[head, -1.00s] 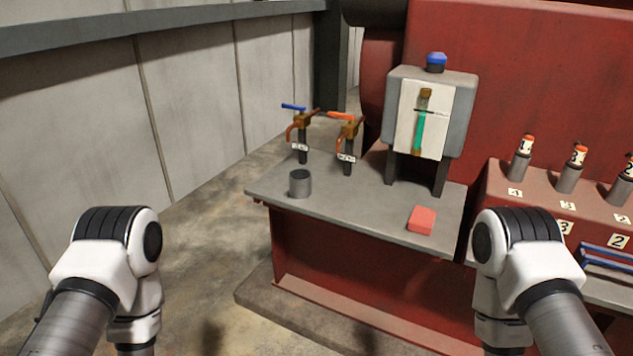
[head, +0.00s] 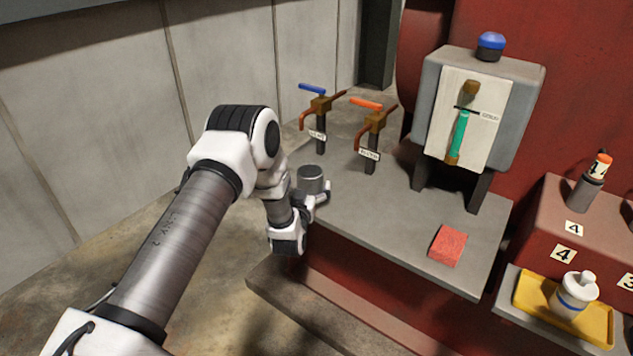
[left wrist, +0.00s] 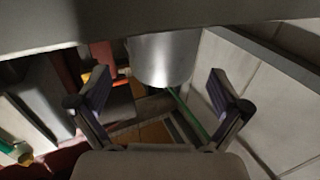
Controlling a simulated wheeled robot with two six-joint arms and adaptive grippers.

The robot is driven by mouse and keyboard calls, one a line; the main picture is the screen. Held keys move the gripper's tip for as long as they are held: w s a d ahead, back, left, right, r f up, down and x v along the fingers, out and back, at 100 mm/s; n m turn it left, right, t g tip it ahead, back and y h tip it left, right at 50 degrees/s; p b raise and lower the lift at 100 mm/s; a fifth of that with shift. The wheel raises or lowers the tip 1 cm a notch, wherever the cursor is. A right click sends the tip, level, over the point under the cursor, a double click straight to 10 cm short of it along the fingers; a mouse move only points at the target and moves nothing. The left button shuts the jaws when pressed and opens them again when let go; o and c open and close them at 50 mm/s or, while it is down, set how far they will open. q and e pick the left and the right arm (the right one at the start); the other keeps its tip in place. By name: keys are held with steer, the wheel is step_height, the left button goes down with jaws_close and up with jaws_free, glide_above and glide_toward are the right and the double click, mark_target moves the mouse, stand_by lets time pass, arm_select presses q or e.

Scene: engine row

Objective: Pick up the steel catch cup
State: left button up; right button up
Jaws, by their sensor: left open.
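The steel catch cup (head: 311,176) is a plain grey cylinder standing on the left end of the grey bench top (head: 385,212). My left gripper (head: 316,196) is at the bench's left edge, right at the cup, and partly hides its lower part. In the left wrist view the cup (left wrist: 165,58) shows at the top middle. The open fingers (left wrist: 158,88) are spread to either side of its line, with a gap on both sides. I cannot tell whether the cup is fully between them. My right gripper is out of view.
Two taps stand behind the cup, one with a blue handle (head: 312,89) and one with an orange handle (head: 366,104). A grey gauge box (head: 431,95) and a red block (head: 447,245) are farther right. A yellow tray (head: 530,299) holds a white bottle (head: 575,293).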

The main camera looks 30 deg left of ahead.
mark_target(313, 171)
arm_select(q)
steer(key=x, duration=0.2)
steer(key=f+x, duration=0.1)
steer(key=x, duration=0.1)
steer(key=shift+w+a, duration=0.15)
steer(key=shift+w, duration=0.15)
steer(key=shift+s+r, duration=0.15)
steer(key=shift+r, duration=0.05)
steer(key=c, duration=1.2)
